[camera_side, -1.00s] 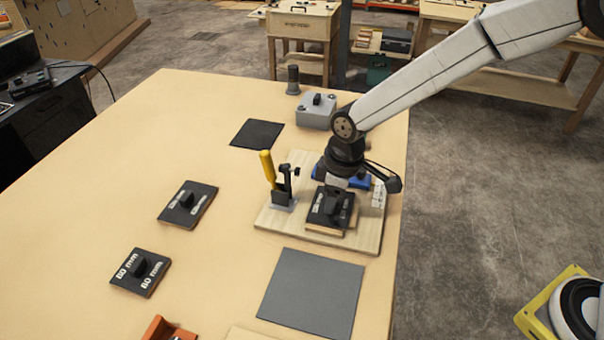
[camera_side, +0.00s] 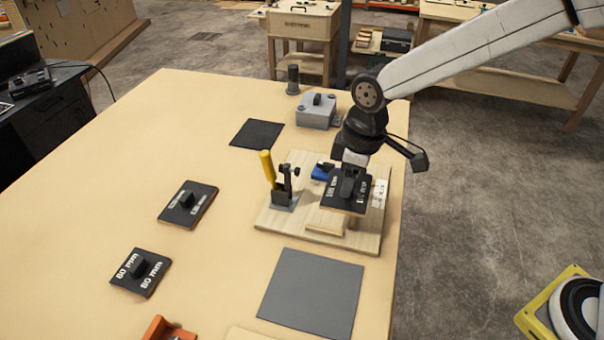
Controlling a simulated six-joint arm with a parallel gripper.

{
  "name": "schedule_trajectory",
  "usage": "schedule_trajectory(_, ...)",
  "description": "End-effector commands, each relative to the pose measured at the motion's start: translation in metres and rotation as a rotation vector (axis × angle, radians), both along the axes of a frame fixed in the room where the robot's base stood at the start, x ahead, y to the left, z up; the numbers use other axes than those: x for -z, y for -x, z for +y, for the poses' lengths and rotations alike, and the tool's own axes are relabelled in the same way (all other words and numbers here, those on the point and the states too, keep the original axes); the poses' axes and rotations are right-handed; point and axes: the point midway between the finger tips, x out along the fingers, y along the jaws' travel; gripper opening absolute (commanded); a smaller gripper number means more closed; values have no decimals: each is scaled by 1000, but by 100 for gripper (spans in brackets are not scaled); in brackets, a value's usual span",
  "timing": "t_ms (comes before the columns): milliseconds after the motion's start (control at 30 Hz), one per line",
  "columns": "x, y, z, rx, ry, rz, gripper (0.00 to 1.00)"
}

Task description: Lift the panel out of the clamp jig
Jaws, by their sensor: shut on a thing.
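The panel (camera_side: 338,198) is a dark plate with white lettering and a raised black grip block. My gripper (camera_side: 352,178) is shut on that block from above. The panel hangs a little above a pale wooden block (camera_side: 326,220) on the clamp jig (camera_side: 276,222), a light wooden board. The jig's toggle clamp (camera_side: 282,192), with its yellow handle upright, stands left of the panel. A blue part (camera_side: 321,173) sits behind the panel, partly hidden. The fingertips are small and partly hidden by the block.
Two similar dark panels lie to the left, one nearer the middle (camera_side: 178,212) and one marked 80 mm (camera_side: 128,265). A dark grey mat (camera_side: 312,290) lies bare in front of the jig. A grey box (camera_side: 318,114) and a small black mat (camera_side: 256,134) are behind.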

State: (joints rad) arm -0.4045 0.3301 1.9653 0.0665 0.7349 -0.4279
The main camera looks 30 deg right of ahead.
Motion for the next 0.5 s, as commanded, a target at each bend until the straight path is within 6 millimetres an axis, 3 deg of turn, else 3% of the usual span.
schedule_trajectory(200,-27,23,-8,-1,-1,-3,0)
schedule_trajectory(500,-44,63,-22,-1,-1,-2,0)
